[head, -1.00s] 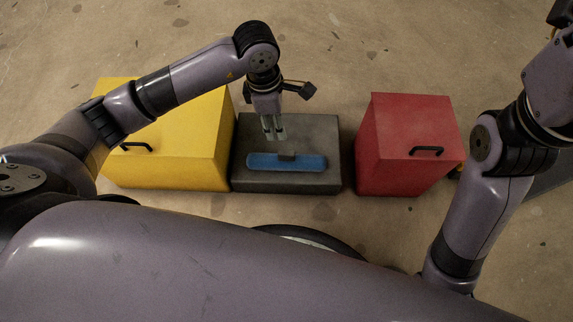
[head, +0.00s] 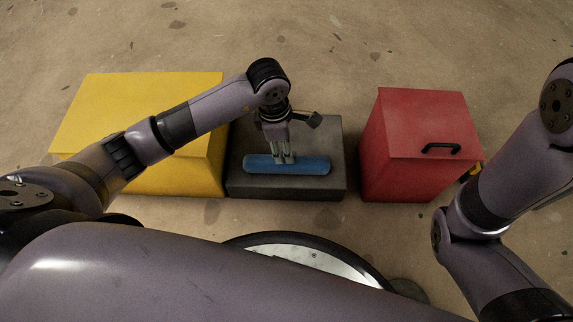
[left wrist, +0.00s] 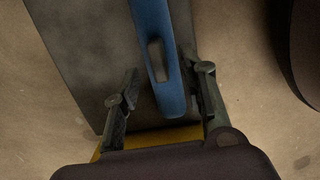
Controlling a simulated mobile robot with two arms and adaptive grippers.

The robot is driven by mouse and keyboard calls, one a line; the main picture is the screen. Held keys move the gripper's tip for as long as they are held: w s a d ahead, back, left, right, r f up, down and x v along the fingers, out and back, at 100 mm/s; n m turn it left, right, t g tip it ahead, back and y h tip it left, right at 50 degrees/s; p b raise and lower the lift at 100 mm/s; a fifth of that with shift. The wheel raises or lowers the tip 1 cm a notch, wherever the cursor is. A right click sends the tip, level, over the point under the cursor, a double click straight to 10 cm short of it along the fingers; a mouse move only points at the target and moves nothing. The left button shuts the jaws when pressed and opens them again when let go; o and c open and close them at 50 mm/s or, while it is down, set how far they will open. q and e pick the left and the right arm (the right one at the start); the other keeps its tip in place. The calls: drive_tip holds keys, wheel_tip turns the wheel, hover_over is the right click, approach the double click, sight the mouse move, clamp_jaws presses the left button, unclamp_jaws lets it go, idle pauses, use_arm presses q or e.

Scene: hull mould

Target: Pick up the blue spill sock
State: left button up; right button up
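The blue spill sock (head: 312,166) is a long bar lying on the dark grey block (head: 330,187). In the left wrist view the sock (left wrist: 148,25) runs down from the top edge between my fingers, with a dark grey patch near its middle. My left gripper (head: 285,157) points down at the sock's middle in the head view. In the left wrist view the left gripper (left wrist: 163,97) is open, one finger on each side of the sock. A gap shows at the left finger; the right finger is very close, and I cannot tell if it touches. My right gripper is out of view.
A yellow box (head: 120,105) stands left of the grey block, partly behind my left arm. A red box (head: 415,120) with a black handle (head: 441,148) stands to the right, across a narrow strip of floor. The floor behind the boxes is clear.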

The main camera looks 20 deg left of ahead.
use_arm(q)
drive_tip(key=f+b, duration=0.3)
drive_tip(key=f, duration=0.1)
drive_tip(key=shift+w+d+f, duration=0.1)
drive_tip(key=shift+w+d, duration=0.05)
drive_tip(key=shift+d, duration=0.1)
drive_tip(key=shift+c, duration=0.3)
clamp_jaws()
idle(0.4)
